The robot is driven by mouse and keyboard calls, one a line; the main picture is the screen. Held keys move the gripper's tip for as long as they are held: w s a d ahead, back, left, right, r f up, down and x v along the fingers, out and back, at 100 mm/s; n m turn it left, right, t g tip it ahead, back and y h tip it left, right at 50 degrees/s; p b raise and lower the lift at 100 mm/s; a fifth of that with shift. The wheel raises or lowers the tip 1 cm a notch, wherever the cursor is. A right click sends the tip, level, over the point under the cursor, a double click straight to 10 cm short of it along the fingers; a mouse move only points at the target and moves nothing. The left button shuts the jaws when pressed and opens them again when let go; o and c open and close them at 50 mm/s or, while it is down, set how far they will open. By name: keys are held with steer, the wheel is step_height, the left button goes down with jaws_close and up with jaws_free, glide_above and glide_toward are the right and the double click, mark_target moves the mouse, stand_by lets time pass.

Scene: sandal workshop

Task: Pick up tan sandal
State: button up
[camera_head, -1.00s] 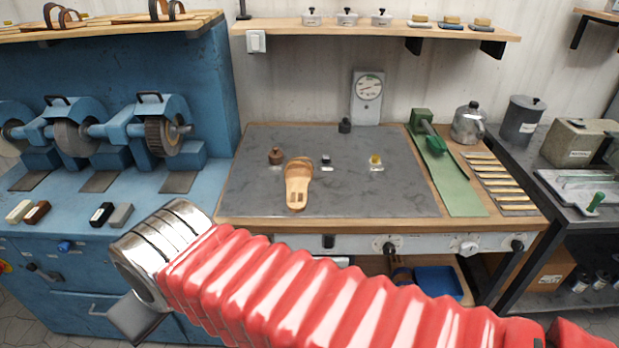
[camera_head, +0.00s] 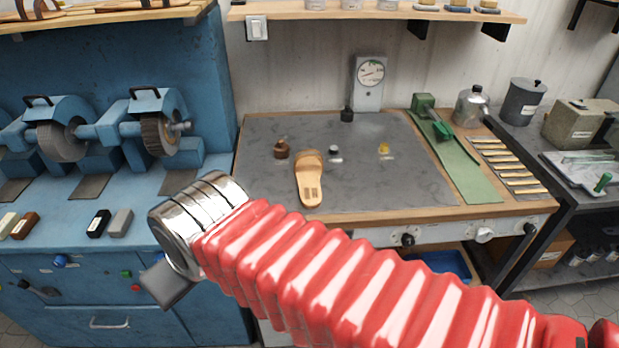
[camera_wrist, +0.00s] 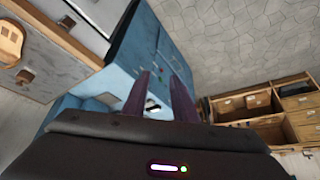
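The tan sandal (camera_head: 310,180) lies flat on the grey slab (camera_head: 400,180) of the workbench, its strap end toward the wall and its bare sole end toward me. It also shows at the upper left edge of the wrist view (camera_wrist: 10,42), partly cut off. My gripper (camera_wrist: 161,80) is open and empty, its two dark fingers apart. In the head view my arm crosses the lower part, with its chrome wrist left of the sandal and nearer to me.
A brown knob-topped pot (camera_head: 281,150), a small dark-and-white item (camera_head: 335,151) and a yellow item (camera_head: 384,149) stand near the sandal. A dial gauge (camera_head: 369,80) is behind. A green press (camera_head: 433,125) is right. A blue grinding machine (camera_head: 160,135) borders the left.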

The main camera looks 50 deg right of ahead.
steer(key=w+d+r+n+t+h, duration=0.15)
steer(key=w+d+h, duration=0.3)
steer(key=d, duration=1.15)
steer(key=w+d+n+t+h, duration=0.25)
steer(key=w+d, duration=0.35)
steer(key=d, duration=0.9)
steer(key=n+t+y, duration=0.1)
steer(key=n+t, duration=0.2)
steer(key=n, duration=0.4)
glide_toward(311, 156)
steer(key=s, duration=0.2)
steer(key=shift+s+a+r, duration=0.2)
steer(key=shift+a+r, duration=0.25)
steer(key=shift+x, duration=4.35)
